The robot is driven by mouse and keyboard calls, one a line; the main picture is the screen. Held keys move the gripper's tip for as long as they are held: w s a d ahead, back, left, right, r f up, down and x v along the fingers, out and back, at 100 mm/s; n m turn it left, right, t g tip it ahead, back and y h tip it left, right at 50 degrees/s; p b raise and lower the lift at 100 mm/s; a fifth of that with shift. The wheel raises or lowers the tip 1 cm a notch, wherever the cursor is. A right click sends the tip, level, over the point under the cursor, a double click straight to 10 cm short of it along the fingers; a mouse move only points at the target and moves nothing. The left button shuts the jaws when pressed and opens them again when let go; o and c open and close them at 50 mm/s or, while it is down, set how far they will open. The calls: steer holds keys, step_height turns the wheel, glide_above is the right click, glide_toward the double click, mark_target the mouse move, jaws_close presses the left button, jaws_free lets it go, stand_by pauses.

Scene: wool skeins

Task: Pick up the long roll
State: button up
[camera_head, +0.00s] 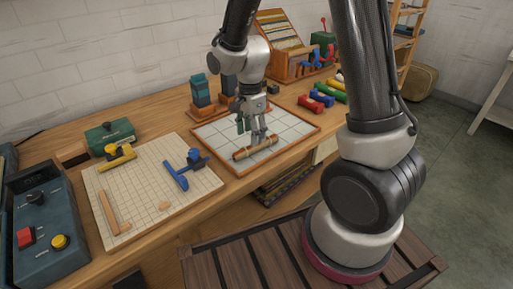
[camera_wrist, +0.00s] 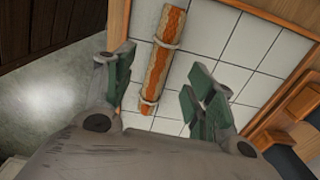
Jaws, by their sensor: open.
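The long roll (camera_head: 255,148) is a slim brown-orange cylinder with a pale band near each end. It lies on a white-tiled tray (camera_head: 221,166) with an orange-brown rim. In the wrist view the roll (camera_wrist: 164,58) runs lengthwise up the picture over the pale tiles. My gripper (camera_head: 252,131) is over the tray, pointing down, close to the roll. In the wrist view its green-padded fingers (camera_wrist: 162,78) are apart, one on each side of the roll's line. Nothing is held. Whether the fingertips touch the roll cannot be told.
A pale grid board (camera_head: 140,203) with yellow and blue tools lies left of the tray. A blue box (camera_head: 45,215) with red and yellow buttons is far left. Dark stacked blocks (camera_head: 202,97) stand behind the tray. Several coloured pieces (camera_head: 310,102) and a wooden rack (camera_head: 284,63) are behind right.

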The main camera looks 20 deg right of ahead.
mark_target(256, 147)
step_height(256, 147, down, 6)
steer(key=shift+w+d+r, duration=0.1)
steer(key=shift+w, duration=0.05)
steer(key=c, duration=1.1)
